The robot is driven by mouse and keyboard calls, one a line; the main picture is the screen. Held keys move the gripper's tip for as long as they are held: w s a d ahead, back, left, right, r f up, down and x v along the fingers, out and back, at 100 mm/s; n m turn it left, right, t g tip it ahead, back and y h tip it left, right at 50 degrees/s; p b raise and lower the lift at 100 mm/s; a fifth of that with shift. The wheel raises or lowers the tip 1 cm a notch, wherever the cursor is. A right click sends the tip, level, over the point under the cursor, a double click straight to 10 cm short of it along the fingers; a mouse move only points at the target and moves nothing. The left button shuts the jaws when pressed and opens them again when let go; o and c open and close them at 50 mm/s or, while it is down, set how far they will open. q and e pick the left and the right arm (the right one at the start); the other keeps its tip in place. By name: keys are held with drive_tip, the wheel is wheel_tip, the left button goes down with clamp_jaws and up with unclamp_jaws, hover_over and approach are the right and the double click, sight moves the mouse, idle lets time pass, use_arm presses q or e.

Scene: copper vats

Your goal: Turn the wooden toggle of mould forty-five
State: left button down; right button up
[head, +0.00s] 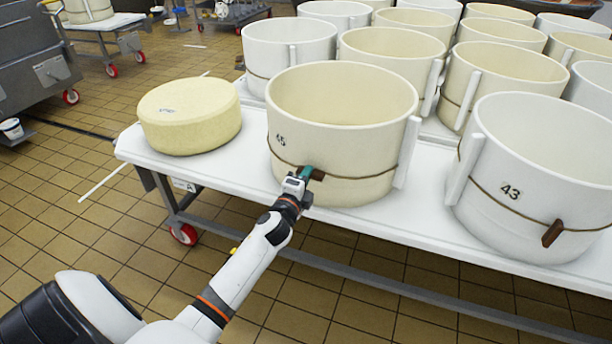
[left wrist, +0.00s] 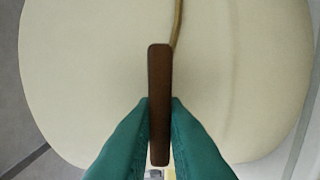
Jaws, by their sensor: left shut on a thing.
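Mould forty-five (head: 345,110) is a cream round mould marked 45, standing near the front edge of the white table. A cord runs around it. Its brown wooden toggle (head: 318,175) sits on the cord at the front of the mould. My left gripper (head: 306,172) is at the toggle, with its teal fingers on it. In the left wrist view the toggle (left wrist: 160,100) stands lengthwise up the picture between the two teal fingers, which are shut on its lower part. The cord leads up from behind it. My right gripper is not in view.
A yellow cheese wheel (head: 190,115) lies on the white table (head: 240,178) to the left. Mould 43 (head: 535,180), with its own toggle (head: 552,233), stands to the right. Several more moulds stand behind. Tiled floor is open at the front left.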

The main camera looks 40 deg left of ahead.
use_arm(q)
drive_tip(key=shift+f+n, duration=0.1)
drive_tip(key=shift+n, duration=0.3)
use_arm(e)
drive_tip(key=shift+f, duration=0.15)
use_arm(q)
drive_tip(key=c, duration=1.5)
unclamp_jaws()
drive_tip(key=shift+o, duration=0.2)
drive_tip(key=shift+s, duration=0.15)
